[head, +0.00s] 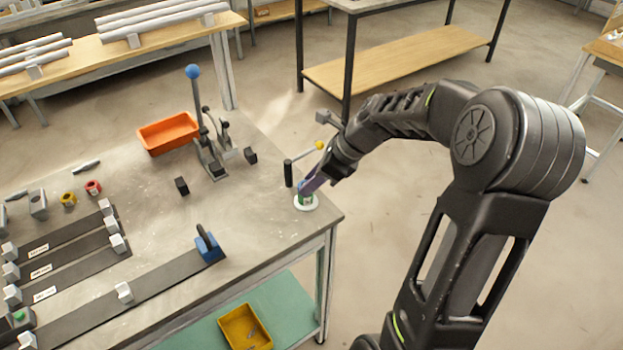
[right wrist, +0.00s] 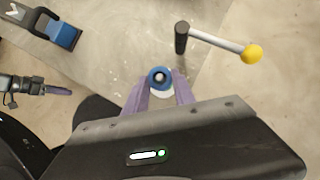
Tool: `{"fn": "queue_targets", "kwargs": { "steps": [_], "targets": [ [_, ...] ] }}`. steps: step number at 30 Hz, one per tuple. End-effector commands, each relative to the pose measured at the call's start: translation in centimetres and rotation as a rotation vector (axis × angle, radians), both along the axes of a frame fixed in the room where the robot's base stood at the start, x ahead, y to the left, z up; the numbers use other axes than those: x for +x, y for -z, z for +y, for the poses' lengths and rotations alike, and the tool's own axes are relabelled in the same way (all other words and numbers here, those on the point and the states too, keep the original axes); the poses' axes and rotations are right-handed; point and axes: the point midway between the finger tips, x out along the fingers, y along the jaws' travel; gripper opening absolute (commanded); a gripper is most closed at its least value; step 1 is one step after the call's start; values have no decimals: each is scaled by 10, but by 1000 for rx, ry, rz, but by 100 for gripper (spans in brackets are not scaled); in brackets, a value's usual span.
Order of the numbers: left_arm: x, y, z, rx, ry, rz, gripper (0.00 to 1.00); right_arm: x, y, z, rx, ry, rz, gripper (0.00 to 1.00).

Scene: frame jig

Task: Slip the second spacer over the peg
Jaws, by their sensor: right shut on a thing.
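My right gripper (head: 306,190) is at the near right corner of the workbench, over a round white base (head: 306,204). In the right wrist view its two purple fingers (right wrist: 160,88) are shut on a blue ring-shaped spacer (right wrist: 153,81). A pale peg tip (right wrist: 160,76) shows inside the spacer's hole; how far down the spacer sits is unclear. A green piece (head: 307,198) shows on the base, just below the fingers. My left gripper (right wrist: 58,91) is at the left of the right wrist view, apart from the spacer; its opening is unclear.
A black post with a yellow-knobbed lever (head: 319,146) stands close to the base. A toggle clamp with a blue knob (head: 192,72), an orange bin (head: 168,132) and a blue block (head: 208,247) on a dark rail are farther left. The bench edge is close on the right.

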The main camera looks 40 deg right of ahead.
Motion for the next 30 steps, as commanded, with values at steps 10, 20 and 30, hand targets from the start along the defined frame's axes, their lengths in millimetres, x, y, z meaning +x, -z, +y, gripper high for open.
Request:
{"fn": "queue_targets", "kwargs": {
  "steps": [10, 20, 30],
  "targets": [
    [0, 0, 0, 0, 0, 0, 36, 0, 0, 0, 0, 0, 0, 42],
    [0, 0, 0, 0, 0, 0, 36, 0, 0, 0, 0, 0, 0, 57],
    [0, 1, 0, 0, 0, 0, 36, -7, -17, -7, -3, 2, -4, 57]
  ]
}}
